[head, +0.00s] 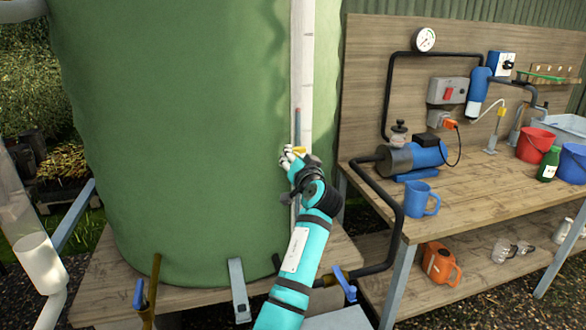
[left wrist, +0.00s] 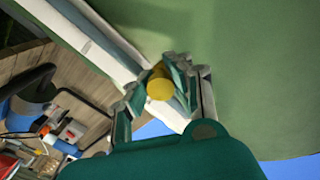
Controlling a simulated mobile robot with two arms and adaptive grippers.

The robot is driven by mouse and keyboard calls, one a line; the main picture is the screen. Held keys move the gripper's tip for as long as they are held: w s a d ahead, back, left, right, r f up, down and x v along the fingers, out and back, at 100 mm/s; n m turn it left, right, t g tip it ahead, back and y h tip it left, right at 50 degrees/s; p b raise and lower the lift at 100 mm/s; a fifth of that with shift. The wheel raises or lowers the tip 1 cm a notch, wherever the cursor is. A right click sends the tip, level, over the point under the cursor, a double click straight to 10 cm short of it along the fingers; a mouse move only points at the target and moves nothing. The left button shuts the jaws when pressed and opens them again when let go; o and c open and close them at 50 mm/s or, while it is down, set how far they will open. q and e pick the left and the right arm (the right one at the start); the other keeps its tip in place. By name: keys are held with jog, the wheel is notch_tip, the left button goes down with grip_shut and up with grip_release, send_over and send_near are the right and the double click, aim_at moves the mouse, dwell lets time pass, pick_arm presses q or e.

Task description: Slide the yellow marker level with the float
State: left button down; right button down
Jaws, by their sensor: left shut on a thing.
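The yellow marker (head: 300,149) sits at the pale vertical gauge strip (head: 307,60) on the green tank. My left gripper (head: 291,156) is at the marker, with its fingers against it. In the left wrist view the rounded yellow marker (left wrist: 160,86) lies between the two fingers, which are shut on it, beside the pale strip (left wrist: 95,40). A thin reddish and blue-grey length (head: 298,122) shows in the gauge above the marker. The float cannot be told apart clearly; the reddish part is higher than the marker. My right gripper is not in view.
The large green tank (head: 170,130) stands on a wooden platform (head: 95,290). To the right is a workbench (head: 460,190) with a blue pump (head: 428,152), a blue mug (head: 420,199) and a red bucket (head: 535,144). A black hose (head: 385,265) runs low beside my arm.

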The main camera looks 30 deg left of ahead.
pick_arm(q)
notch_tip(320, 180, up, 9)
jog(key=p, duration=0.3)
jog(key=shift+r+p, duration=0.2)
jog(key=shift+p, duration=0.2)
jog(key=shift+r, duration=0.5)
jog(key=c, duration=1.1)
grip_release()
jog(key=shift+s+d, duration=0.1)
jog(key=shift+d, duration=0.05)
